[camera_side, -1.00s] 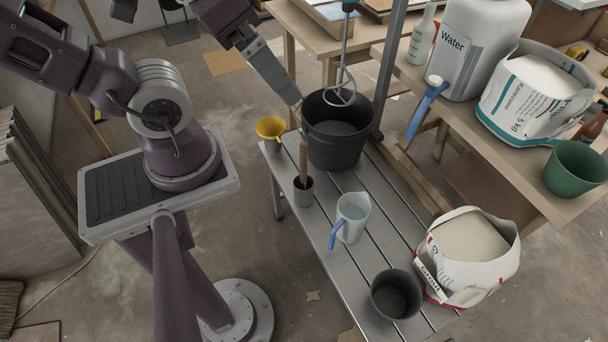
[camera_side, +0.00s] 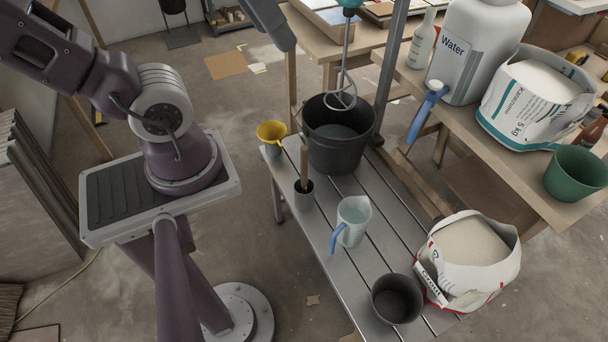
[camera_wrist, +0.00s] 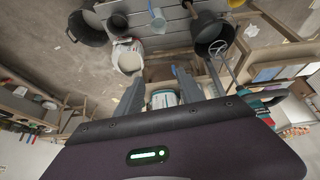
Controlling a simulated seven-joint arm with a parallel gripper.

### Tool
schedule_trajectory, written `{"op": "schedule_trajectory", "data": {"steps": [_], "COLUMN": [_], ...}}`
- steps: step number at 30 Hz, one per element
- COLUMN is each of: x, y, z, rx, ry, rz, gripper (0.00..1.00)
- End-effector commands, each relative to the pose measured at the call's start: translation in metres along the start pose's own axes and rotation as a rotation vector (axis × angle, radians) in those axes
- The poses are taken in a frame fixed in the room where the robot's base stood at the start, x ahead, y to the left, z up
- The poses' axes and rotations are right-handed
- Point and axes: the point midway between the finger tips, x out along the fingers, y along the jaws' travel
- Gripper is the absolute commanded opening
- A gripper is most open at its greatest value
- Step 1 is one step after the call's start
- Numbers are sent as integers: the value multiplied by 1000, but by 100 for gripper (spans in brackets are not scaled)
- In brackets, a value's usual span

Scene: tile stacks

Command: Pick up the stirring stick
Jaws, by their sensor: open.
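The stirring stick (camera_side: 304,157) is a brown wooden rod. In the wrist view the stick (camera_wrist: 191,10) seems to show at the top edge, small and hard to make out. My gripper (camera_wrist: 158,74) shows in the wrist view with its two fingers apart and nothing between them in its grasp. It is well away from the stick.
The black bucket (camera_side: 338,152) has a mixer whisk above it. A water container (camera_side: 474,55) stands on the wooden table.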

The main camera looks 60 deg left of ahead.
Motion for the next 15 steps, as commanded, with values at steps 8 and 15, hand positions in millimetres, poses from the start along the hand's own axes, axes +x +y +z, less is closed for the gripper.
{"op": "schedule_trajectory", "data": {"steps": [8,15], "x": [17,42], "y": [-54,-108], "z": [-74,-112], "rx": [-568,-963], "ry": [-198,-303], "rz": [-67,-184], "gripper": [45,45]}}
